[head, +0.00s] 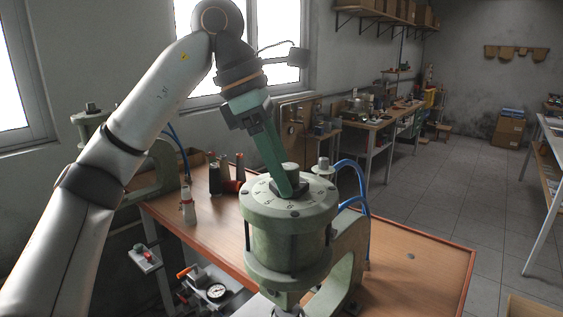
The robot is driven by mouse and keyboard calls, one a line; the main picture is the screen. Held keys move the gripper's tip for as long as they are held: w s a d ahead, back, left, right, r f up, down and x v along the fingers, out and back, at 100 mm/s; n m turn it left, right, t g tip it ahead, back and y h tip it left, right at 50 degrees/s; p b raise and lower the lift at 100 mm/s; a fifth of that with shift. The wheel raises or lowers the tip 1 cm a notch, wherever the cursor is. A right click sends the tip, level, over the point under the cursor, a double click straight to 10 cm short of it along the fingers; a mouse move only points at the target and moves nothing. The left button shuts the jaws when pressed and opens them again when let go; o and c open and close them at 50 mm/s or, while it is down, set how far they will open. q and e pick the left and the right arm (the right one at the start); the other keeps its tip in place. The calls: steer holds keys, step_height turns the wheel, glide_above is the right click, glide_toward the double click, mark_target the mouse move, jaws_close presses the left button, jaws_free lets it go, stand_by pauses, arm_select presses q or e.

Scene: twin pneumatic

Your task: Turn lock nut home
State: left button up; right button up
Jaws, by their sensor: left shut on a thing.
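A pale green press head (290,235) with numbers around its top stands upright on the wooden bench. On its top, a dark lock nut (291,188) sits around the base of a short grey stub (289,169). My left gripper (250,118) is above and slightly left of it, shut on a green bar-like tool (268,145). The tool slants down to the right, and its lower end is at the nut. That end partly hides the nut, so I cannot tell how fully it fits around it. My right gripper is not in view.
The wooden bench (410,270) has free room at the front right. A second press (158,165) is at left, partly behind my arm.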

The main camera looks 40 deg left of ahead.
arm_select(q)
steer(key=m, duration=0.2)
steer(key=m+g, duration=0.1)
steer(key=m, duration=0.1)
steer(key=shift+w+a+g+h, duration=0.1)
steer(key=shift+w+g+h, duration=0.1)
steer(key=shift+g+h, duration=0.15)
steer(key=shift+w+m+g, duration=0.15)
steer(key=shift+m+g, duration=0.4)
steer(key=shift+m, duration=1.05)
steer(key=o, duration=1.4)
steer(key=shift+r, duration=0.15)
steer(key=shift+v, duration=3.3)
steer(key=shift+a+r, duration=0.15)
steer(key=shift+r, duration=0.15)
